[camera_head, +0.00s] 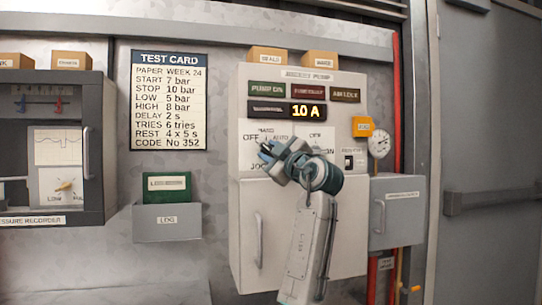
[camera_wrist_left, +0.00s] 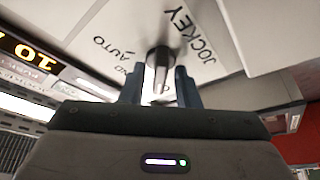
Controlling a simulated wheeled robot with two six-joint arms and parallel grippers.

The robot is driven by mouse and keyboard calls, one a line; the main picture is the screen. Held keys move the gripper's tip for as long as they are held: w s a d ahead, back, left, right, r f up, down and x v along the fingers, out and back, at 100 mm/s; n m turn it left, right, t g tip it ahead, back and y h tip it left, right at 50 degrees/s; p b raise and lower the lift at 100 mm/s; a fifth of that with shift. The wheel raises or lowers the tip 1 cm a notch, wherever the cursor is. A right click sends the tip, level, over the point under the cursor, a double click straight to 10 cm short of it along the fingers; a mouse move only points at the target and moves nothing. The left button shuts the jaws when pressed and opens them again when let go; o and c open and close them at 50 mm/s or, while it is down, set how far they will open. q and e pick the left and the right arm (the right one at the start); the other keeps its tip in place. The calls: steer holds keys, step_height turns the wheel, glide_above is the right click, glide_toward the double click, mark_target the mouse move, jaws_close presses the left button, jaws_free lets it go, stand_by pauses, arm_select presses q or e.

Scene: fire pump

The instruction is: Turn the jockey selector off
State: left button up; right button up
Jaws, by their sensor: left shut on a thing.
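The jockey selector is a dark knob (camera_wrist_left: 160,58) on a white plate marked JOCKEY (camera_wrist_left: 196,38) and AUTO in the left wrist view. My left gripper (camera_wrist_left: 157,88) is shut on this knob, with one finger on each side of it. In the head view my left gripper (camera_head: 267,153) is at the panel of the jockey pump cabinet (camera_head: 245,210) and hides the knob. The word OFF (camera_head: 250,138) shows just left of the gripper. Which mark the knob points at is hard to tell. My right gripper is in neither view.
An amber display (camera_head: 306,111) reads 10 A above the selector. A second selector plate (camera_head: 318,137) lies right of the gripper, partly covered. A cabinet door handle (camera_head: 258,240) sits below, and a gauge (camera_head: 379,145) and grey box (camera_head: 398,225) stand at the right.

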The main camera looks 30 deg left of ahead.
arm_select(q)
steer(key=shift+n, duration=0.3)
steer(key=o, duration=0.6)
